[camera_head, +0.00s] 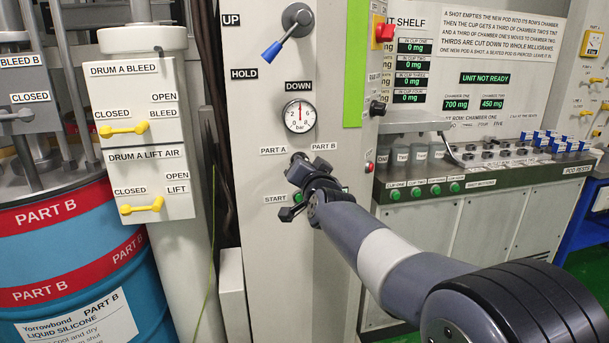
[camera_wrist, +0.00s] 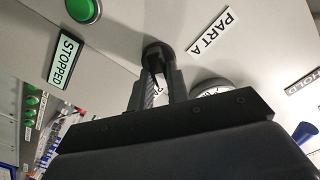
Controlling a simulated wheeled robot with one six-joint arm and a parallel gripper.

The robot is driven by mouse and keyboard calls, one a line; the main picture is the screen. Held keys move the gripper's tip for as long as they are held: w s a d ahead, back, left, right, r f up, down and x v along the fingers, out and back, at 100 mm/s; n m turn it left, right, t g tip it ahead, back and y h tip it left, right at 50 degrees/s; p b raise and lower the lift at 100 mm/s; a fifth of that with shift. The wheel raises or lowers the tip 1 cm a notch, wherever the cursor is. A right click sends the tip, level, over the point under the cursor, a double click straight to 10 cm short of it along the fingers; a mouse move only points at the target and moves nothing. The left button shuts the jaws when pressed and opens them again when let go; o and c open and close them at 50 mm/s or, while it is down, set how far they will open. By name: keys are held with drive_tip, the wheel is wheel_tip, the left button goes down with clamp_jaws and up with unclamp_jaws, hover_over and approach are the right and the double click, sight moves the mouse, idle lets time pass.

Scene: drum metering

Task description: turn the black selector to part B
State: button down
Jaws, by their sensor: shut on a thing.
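The black selector (camera_wrist: 156,50) is on the grey panel between the "PART A" label (camera_head: 273,150) and the "PART B" label (camera_head: 324,146). My gripper (camera_wrist: 158,62) is shut on the selector, with one finger on each side of it. In the head view my gripper (camera_head: 299,166) reaches the panel just below the two labels and hides most of the selector. In the wrist view the "PART A" label (camera_wrist: 214,31) is clear, and the other label is mostly hidden behind the fingers. I cannot tell which way the selector points.
A pressure gauge (camera_head: 300,116) sits above the selector, and a blue-handled lever (camera_head: 272,51) above that. A green button (camera_wrist: 83,9) and a "STOPPED" sign (camera_wrist: 66,57) are close by. A Part B drum (camera_head: 70,245) stands left; a shot shelf is right.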

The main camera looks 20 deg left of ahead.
drive_tip(key=shift+m+b, duration=0.5)
drive_tip(key=shift+m, duration=0.5)
drive_tip(key=c, duration=1.4)
unclamp_jaws()
drive_tip(key=shift+o, duration=0.2)
drive_tip(key=b+v, duration=0.1)
drive_tip(key=v, duration=0.9)
drive_tip(key=shift+s+d, duration=0.2)
drive_tip(key=shift+s, duration=0.1)
drive_tip(key=shift+w+a, duration=0.1)
drive_tip(key=p+x, duration=0.1)
drive_tip(key=x, duration=0.9)
drive_tip(key=shift+w, duration=0.25)
